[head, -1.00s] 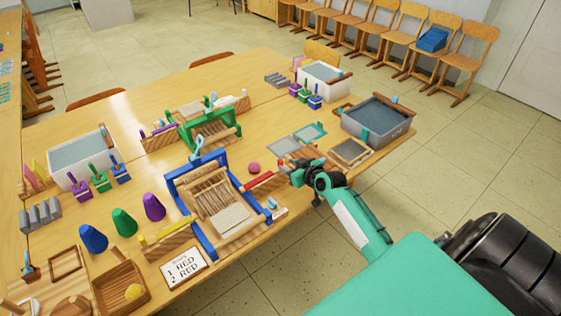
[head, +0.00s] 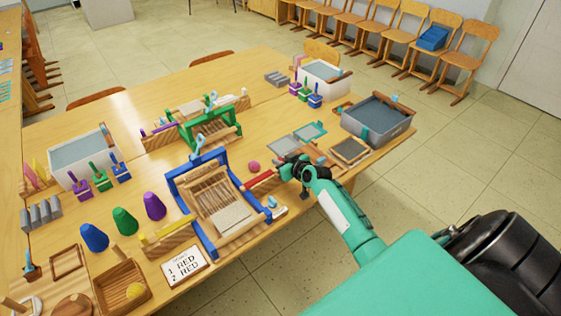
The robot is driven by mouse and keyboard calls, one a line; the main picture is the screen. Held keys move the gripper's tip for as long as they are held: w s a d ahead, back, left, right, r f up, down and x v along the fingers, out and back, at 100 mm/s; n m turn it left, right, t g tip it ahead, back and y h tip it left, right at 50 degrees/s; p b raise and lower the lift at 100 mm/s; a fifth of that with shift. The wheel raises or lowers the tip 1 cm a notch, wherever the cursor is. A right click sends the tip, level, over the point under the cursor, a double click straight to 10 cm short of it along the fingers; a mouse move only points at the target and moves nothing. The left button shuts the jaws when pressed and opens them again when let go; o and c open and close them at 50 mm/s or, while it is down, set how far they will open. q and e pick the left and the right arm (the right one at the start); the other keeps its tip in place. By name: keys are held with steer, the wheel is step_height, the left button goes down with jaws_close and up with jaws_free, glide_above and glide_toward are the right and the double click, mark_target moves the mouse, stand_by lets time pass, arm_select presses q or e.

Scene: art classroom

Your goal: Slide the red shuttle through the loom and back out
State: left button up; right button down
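The loom with the blue frame (head: 182,211) stands on the table with pale warp threads and a woven patch at its front. The red shuttle (head: 262,181) is a thin bar just right of the loom, pointing toward its right side. My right gripper (head: 284,172) is at the shuttle's right end and appears shut on it. The shuttle's left tip is close to the blue frame; I cannot tell whether it touches. My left gripper is not in view.
A green-framed loom (head: 232,127) stands behind. A pink ball (head: 254,166) lies close to the shuttle. Yarn cones, including a purple one (head: 154,206), and a yellow shuttle (head: 165,233) in a wooden holder are to the left. A grey tub (head: 376,124) is at the right.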

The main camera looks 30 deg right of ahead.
mark_target(259, 179)
steer(key=a+p, duration=0.1)
steer(key=a, duration=0.2)
steer(key=a+p, duration=0.2)
steer(key=a, duration=0.1)
steer(key=a+p, duration=0.1)
steer(key=a, duration=0.2)
steer(key=shift+s+a, duration=0.25)
steer(key=shift+s, duration=0.1)
steer(key=c, duration=1.4)
jaws_free()
steer(key=shift+s, duration=0.15)
steer(key=b+v, duration=0.1)
steer(key=v, duration=1.2)
steer(key=shift+s, duration=0.3)
steer(key=shift+d+r, duration=0.1)
steer(key=shift+r, duration=0.05)
